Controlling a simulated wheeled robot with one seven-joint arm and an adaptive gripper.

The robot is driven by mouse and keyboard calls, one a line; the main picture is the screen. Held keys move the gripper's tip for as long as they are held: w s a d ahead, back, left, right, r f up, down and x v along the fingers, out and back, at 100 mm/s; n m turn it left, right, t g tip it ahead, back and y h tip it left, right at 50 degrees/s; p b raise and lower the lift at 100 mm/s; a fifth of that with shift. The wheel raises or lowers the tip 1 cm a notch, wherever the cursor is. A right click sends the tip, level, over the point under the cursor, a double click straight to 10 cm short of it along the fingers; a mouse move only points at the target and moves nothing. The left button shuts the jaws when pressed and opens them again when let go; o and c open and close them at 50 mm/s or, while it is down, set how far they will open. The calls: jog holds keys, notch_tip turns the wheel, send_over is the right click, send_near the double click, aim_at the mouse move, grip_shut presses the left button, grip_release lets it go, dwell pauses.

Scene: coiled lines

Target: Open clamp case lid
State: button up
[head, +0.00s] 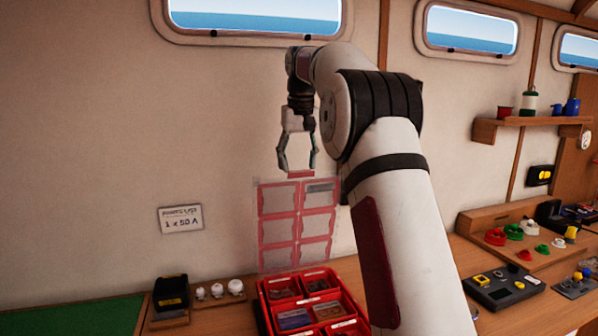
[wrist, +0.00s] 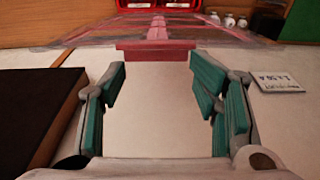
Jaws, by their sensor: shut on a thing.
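The clamp case (head: 262,300) is a red box with compartments on the bench. Its lid (head: 297,215) is a clear panel with red-framed panes, standing raised, about upright, above the case's back edge. In the wrist view the lid (wrist: 157,33) runs away from me toward the case. A red tab (head: 300,174) sits at the lid's top edge. My gripper (head: 297,168) points down at this tab, and its fingers are at the tab's two ends. The wrist view shows the tab (wrist: 155,51) between the green finger pads of my gripper (wrist: 160,72).
A sign (head: 181,219) hangs on the wall left of the lid. A black-yellow device (head: 170,293) and white knobs (head: 217,291) stand left of the case. A keypad box (head: 503,287) and a rack of coloured parts (head: 520,240) are at right. A wall shelf (head: 530,125) is higher up.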

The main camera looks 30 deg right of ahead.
jog(key=shift+o, duration=1.3)
jog(key=shift+w+d+f+g, duration=0.3)
jog(key=shift+w+d+f, duration=0.4)
jog(key=shift+w+f, duration=0.3)
jog(key=shift+s, duration=0.15)
jog(key=o, duration=1.3)
jog(key=shift+d, duration=0.15)
jog(key=shift+r, duration=0.15)
